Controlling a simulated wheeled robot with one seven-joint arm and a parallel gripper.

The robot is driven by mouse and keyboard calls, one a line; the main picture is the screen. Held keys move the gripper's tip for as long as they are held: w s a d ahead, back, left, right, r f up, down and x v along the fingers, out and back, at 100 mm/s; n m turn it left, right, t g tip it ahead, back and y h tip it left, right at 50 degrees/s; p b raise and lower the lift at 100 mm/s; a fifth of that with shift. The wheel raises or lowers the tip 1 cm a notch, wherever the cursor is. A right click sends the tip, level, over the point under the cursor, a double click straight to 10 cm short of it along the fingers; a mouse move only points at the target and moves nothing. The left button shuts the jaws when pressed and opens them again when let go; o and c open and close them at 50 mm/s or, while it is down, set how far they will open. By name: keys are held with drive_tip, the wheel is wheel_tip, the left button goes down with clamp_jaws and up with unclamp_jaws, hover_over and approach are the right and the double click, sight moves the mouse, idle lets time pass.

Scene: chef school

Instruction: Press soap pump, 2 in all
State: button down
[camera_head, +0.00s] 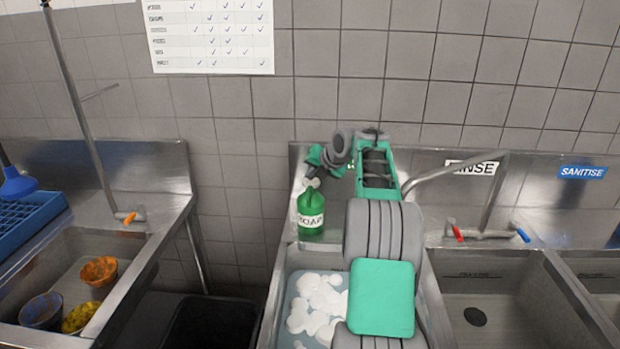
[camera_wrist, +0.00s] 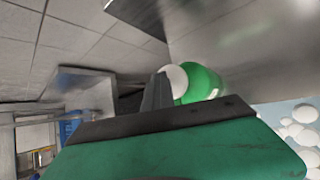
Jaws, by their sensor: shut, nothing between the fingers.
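A green soap bottle (camera_head: 311,214) with a "SOAP" label stands upright on the left back ledge of the washing sink. My gripper (camera_head: 311,181) is just above it, shut and empty, with its fingertips at the top of the bottle. My fingers largely hide the pump head in the head view. In the wrist view, the dark fingers (camera_wrist: 158,94) overlap the edge of a round white pump top (camera_wrist: 176,79), with the green bottle (camera_wrist: 204,83) behind it. I cannot tell whether the fingers touch the pump or whether it is pressed down.
The sink below holds water with white foam (camera_head: 318,302). A tiled wall (camera_head: 240,110) is close behind. Bowls (camera_head: 99,270) lie in the left sink.

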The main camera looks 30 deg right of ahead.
sight(313, 182)
drive_tip(key=shift+f, duration=0.1)
drive_tip(key=shift+r+p, duration=0.75)
drive_tip(key=shift+r, duration=0.6)
wheel_tip(313, 182, up, 5)
drive_tip(key=p, duration=0.3)
idle(1.9)
